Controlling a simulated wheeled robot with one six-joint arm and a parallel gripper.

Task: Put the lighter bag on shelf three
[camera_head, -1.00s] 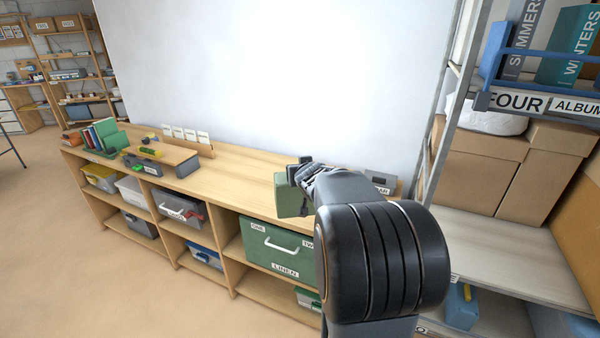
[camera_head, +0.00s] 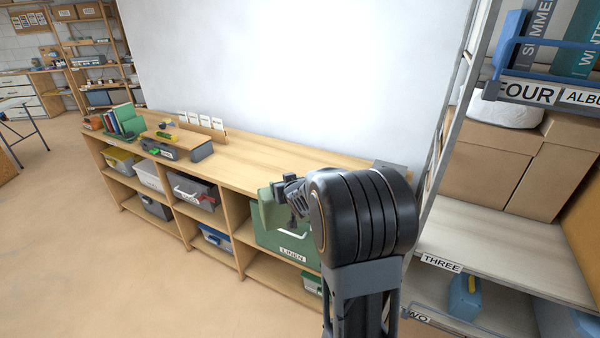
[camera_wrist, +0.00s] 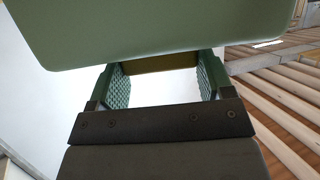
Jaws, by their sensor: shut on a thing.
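My gripper (camera_head: 284,194) is in front of the cabinet in the head view, seen partly from behind my own arm. It is shut on a green bag (camera_head: 266,212), which hangs at its left side. In the wrist view the green bag (camera_wrist: 150,30) fills the top, with an olive strip, perhaps its handle, between the fingers. The bag is clear of any shelf. Shelf three (camera_head: 500,240) is at the right, a pale board with a THREE label on its front edge. Boxes stand at its back; its front part is bare.
Brown boxes (camera_head: 490,160) and a white roll (camera_head: 505,108) stand at shelf three's back. Shelf four (camera_head: 545,90) hangs above with binders. A metal upright (camera_head: 447,110) edges the rack at left. A blue container (camera_head: 463,297) stands below. The low wooden cabinet (camera_head: 250,160) holds bins.

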